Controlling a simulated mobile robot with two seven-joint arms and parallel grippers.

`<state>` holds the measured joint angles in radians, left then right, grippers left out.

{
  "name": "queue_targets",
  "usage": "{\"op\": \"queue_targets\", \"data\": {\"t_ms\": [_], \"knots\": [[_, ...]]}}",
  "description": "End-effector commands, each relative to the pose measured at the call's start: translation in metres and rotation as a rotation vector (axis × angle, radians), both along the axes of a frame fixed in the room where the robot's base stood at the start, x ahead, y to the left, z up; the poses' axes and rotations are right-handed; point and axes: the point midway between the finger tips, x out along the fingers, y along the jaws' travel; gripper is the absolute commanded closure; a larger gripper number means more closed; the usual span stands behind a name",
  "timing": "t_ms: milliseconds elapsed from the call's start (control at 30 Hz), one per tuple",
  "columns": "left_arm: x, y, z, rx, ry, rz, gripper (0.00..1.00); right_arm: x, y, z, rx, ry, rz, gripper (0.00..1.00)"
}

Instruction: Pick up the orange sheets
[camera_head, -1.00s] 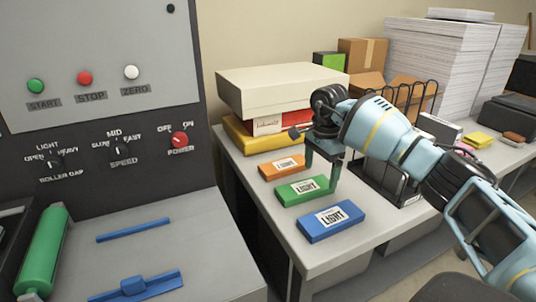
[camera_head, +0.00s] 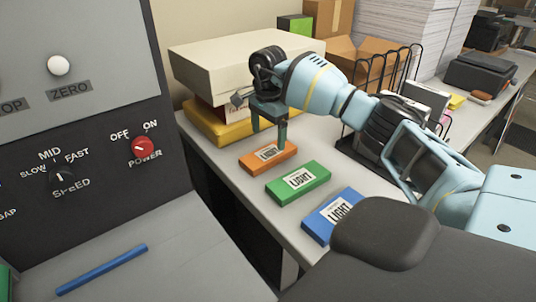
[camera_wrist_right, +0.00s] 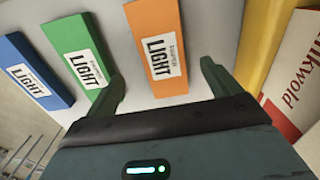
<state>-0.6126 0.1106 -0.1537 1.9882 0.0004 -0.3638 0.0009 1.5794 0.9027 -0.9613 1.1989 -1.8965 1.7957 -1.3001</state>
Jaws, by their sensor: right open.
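The orange sheets are a flat orange pack (camera_head: 284,158) with a white LIGHT label, lying on the light grey table. My right gripper (camera_head: 268,138) is over the pack in the head view, fingers pointing down. In the right wrist view the orange pack (camera_wrist_right: 156,25) lies between the two spread fingers of the right gripper (camera_wrist_right: 160,88), which is open and empty. Whether the fingers reach down beside the pack is hard to tell. My left gripper is not in view.
A green pack (camera_head: 298,183) and a blue pack (camera_head: 333,214) lie beside the orange one. Boxes and a yellow pack (camera_head: 215,128) are stacked behind. A black wire rack (camera_head: 392,75) stands to the right. The machine's control panel (camera_head: 75,130) is at left.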

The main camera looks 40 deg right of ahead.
Motion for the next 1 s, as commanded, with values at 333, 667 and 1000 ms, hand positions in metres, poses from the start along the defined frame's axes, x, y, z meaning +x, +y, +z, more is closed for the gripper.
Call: {"op": "queue_targets", "data": {"t_ms": [333,667,1000], "knots": [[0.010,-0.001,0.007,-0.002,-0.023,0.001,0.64,0.000,-0.002,-0.020,0.000,0.000,0.000,0.11],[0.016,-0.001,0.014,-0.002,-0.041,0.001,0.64,0.000,-0.007,-0.060,0.000,-0.001,0.000,0.11],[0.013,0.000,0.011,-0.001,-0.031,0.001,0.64,0.001,-0.006,-0.064,0.000,-0.002,0.000,0.17]]}}
